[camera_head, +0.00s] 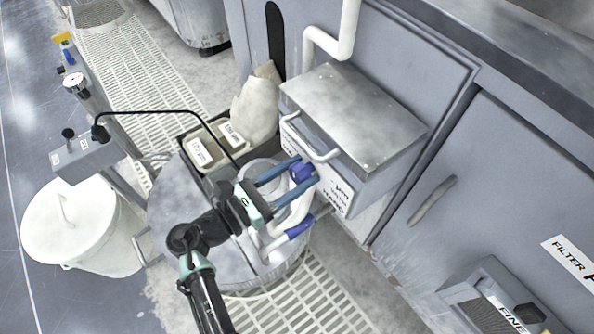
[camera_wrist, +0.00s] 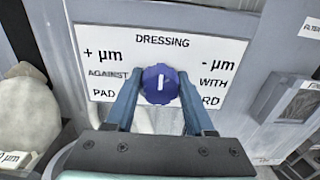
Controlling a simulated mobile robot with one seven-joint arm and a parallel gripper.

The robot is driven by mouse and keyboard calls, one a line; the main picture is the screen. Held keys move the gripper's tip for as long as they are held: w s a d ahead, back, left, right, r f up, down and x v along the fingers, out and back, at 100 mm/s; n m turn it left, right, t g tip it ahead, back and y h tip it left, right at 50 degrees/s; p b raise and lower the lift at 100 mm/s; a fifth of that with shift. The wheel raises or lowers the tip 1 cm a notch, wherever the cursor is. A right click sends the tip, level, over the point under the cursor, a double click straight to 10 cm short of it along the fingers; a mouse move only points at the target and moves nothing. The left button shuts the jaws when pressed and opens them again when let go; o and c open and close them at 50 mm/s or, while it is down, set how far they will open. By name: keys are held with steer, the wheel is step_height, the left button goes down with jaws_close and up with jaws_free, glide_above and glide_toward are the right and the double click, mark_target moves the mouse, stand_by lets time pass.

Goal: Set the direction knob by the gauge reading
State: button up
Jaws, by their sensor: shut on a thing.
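The direction knob (camera_wrist: 160,84) is blue with a scalloped rim and a white pointer line, which stands nearly upright in the wrist view. It sits on a white plate (camera_wrist: 132,42) headed "DRESSING", with "+ µm AGAINST PAD" on the left and "- µm WITH" plus a partly covered word on the right. My gripper (camera_wrist: 158,98) is shut on the knob, one blue finger on each side. The head view also shows the knob (camera_head: 301,172) between the fingers. A small round white dial (camera_head: 74,82), seemingly the gauge, stands at the left; its reading is too small to tell.
A grey box (camera_head: 352,112) with a pipe handle carries the plate. A round metal drum (camera_head: 172,205) is under my arm. Tubs (camera_head: 203,150) and a pale sack (camera_head: 257,105) stand behind. A white lidded bucket (camera_head: 75,235) is at the left. A "FINE" filter unit (camera_head: 500,300) is lower right.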

jaws_close()
steer(key=m, duration=0.4)
steer(key=shift+s+f+m, duration=0.1)
steer(key=shift+m, duration=0.2)
steer(key=m, duration=0.4)
steer(key=shift+b, duration=0.3)
steer(key=shift+m, duration=0.3)
steer(key=o, duration=1.3)
jaws_free()
